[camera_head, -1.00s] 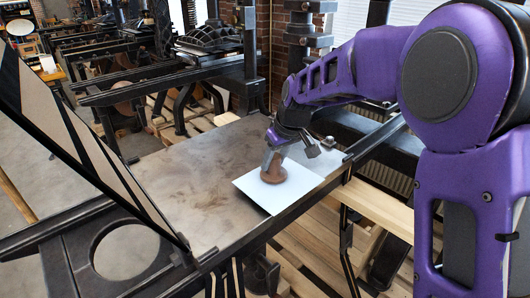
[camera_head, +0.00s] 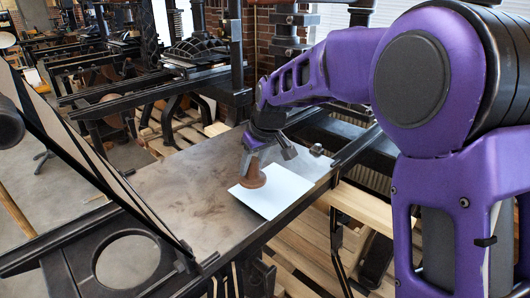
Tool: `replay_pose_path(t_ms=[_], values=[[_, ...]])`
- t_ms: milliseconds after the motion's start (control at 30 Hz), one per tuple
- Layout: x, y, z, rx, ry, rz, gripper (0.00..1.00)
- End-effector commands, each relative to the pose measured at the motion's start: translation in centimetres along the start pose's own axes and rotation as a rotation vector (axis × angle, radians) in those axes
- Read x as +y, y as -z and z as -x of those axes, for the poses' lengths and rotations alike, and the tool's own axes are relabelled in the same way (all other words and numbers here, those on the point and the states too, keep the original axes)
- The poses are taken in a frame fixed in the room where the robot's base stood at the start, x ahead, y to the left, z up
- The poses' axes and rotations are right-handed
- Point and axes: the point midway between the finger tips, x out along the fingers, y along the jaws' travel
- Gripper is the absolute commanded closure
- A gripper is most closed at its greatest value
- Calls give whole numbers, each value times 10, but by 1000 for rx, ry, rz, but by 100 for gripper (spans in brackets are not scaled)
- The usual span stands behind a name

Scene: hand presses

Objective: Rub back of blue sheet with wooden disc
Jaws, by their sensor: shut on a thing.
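A pale blue sheet (camera_head: 276,193) lies flat on the dark metal bed (camera_head: 190,192) of the press, near its front edge. My gripper (camera_head: 252,167) is shut on a brown wooden disc (camera_head: 252,181) with a raised grip. The disc is at the sheet's left part, close to its upper left edge. It looks to be touching the sheet, but I cannot tell for sure. The gripper points down and hides the top of the disc's grip.
A black frame with a slanted panel (camera_head: 85,150) stands at the left end of the bed. A dark rail (camera_head: 355,157) borders the bed's right end. Other presses (camera_head: 195,50) stand behind. The bed left of the sheet is bare.

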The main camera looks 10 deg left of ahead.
Motion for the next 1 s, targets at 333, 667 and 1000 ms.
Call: replay_pose_path(t_ms=[333, 667, 1000], values=[[-1, 12, 33, 1, -3, -3, 100], [-1, 14, 37, 1, -3, -5, 100], [-1, 14, 37, 1, -3, -5, 100]])
